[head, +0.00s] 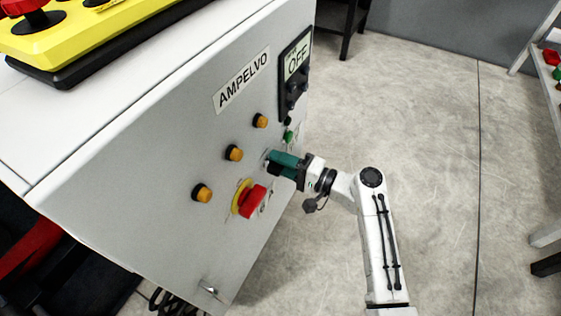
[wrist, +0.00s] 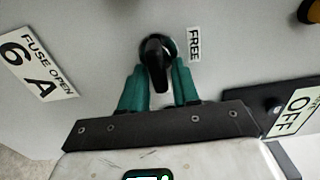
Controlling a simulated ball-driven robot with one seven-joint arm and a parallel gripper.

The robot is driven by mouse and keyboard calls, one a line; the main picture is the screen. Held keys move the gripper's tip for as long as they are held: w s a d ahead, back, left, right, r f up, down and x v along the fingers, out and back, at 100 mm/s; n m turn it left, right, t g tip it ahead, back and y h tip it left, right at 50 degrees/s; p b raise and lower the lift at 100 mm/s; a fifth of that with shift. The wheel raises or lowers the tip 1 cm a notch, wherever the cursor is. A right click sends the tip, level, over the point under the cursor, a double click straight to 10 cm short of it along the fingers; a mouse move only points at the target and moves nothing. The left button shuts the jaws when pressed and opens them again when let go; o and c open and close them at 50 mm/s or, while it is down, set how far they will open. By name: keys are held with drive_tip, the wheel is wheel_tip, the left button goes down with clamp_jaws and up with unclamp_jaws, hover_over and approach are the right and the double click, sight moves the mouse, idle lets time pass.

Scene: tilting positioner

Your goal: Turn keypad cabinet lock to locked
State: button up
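A black rotary knob (wrist: 156,60) with a narrow grip sits on the grey cabinet front, beside a label reading FREE (wrist: 194,43). The grip points down toward my gripper in the wrist view. My gripper (wrist: 158,78) has its two green fingers apart, one on each side of the knob. A gap shows between the left finger and the knob; the right finger is very close, and I cannot tell whether it touches. In the head view my gripper (head: 275,162) reaches the cabinet front (head: 130,190) and hides the knob. I see no keypad clearly.
A red emergency button (head: 254,201) on a yellow collar is just below my gripper. Several orange buttons (head: 234,153) are to the left. A black switch panel marked OFF (head: 297,72) is above. Open concrete floor (head: 430,130) lies right of the cabinet.

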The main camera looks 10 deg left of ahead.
drive_tip(key=shift+o, duration=0.6)
drive_tip(key=p+v, duration=0.1)
drive_tip(key=v, duration=0.9)
drive_tip(key=shift+d+p, duration=0.35)
drive_tip(key=shift+p, duration=0.05)
drive_tip(key=shift+s, duration=0.15)
